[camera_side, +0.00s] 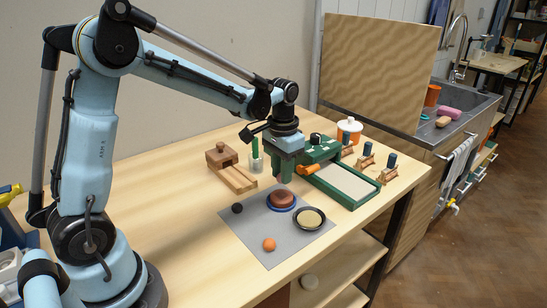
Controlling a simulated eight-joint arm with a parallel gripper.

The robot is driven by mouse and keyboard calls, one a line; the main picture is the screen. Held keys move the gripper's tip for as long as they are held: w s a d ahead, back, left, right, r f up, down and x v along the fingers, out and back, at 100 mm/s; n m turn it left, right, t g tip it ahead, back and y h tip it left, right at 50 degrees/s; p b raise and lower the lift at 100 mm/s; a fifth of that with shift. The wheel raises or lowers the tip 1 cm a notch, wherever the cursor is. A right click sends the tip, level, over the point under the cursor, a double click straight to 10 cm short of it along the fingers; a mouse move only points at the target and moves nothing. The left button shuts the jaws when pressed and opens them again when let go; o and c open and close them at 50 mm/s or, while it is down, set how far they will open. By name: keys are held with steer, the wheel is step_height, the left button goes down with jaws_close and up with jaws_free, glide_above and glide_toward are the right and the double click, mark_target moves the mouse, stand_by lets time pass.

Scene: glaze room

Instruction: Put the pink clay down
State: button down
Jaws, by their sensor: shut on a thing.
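The pink clay (282,197), a dull reddish-pink round lump, is right below my gripper (285,181), at or in a blue-rimmed round dish (283,208) on the grey mat (245,225). My gripper points straight down and is shut on the clay. The fingertips are small here, and I cannot tell whether the clay rests on the dish or hangs just above it.
A dark dish with a cream disc (310,218), an orange ball (269,244) and a dark ball (237,208) are on the mat. A green-framed tray (345,183), a wooden block piece (231,168) and an orange-banded white jar (348,131) stand behind. The front-left table is clear.

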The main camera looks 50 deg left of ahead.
steer(key=shift+f, duration=1.85)
steer(key=shift+f, duration=0.1)
steer(key=c, duration=0.9)
jaws_free()
steer(key=shift+c, duration=0.2)
